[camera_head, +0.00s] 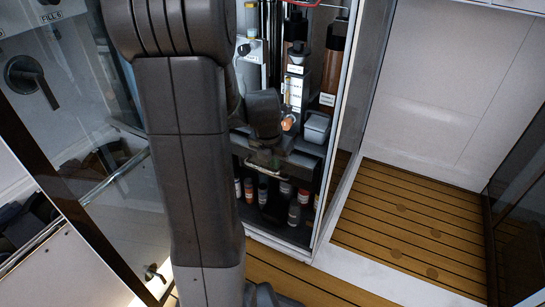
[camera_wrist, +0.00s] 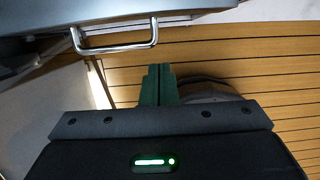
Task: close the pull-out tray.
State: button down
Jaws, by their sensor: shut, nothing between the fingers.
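The pull-out tray is a dark grey panel in the cabinet, with its front (camera_head: 305,162) above a row of bottles in the head view. Its edge (camera_wrist: 45,24) crosses the top left of the wrist view. A metal bar handle (camera_wrist: 118,47) sticks out from it; the handle also shows in the head view (camera_head: 282,174). My gripper (camera_wrist: 157,72) has green fingers pressed together, with nothing between them. In the wrist view the fingertips are just below and right of the handle, apart from it in the picture. My arm hides the tray's left part in the head view.
Bottles (camera_head: 293,212) stand on the shelf under the tray. A grey lidded box (camera_head: 316,127) and tall dark cylinders (camera_head: 332,65) are above it. A glass door (camera_head: 350,130) stands at the cabinet's right. The slatted wooden floor (camera_head: 410,220) to the right is clear.

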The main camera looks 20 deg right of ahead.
aim_at(283, 167)
jog(key=w+d+f, duration=0.1)
jog(key=w+d+f+b, duration=0.1)
jog(key=d+f, duration=0.1)
jog(key=shift+w+b, duration=0.2)
jog(key=shift+b, duration=0.1)
jog(key=shift+w+d+r, duration=0.15)
jog(key=shift+w+d, duration=0.15)
jog(key=shift+w, duration=0.05)
jog(key=shift+w, duration=0.1)
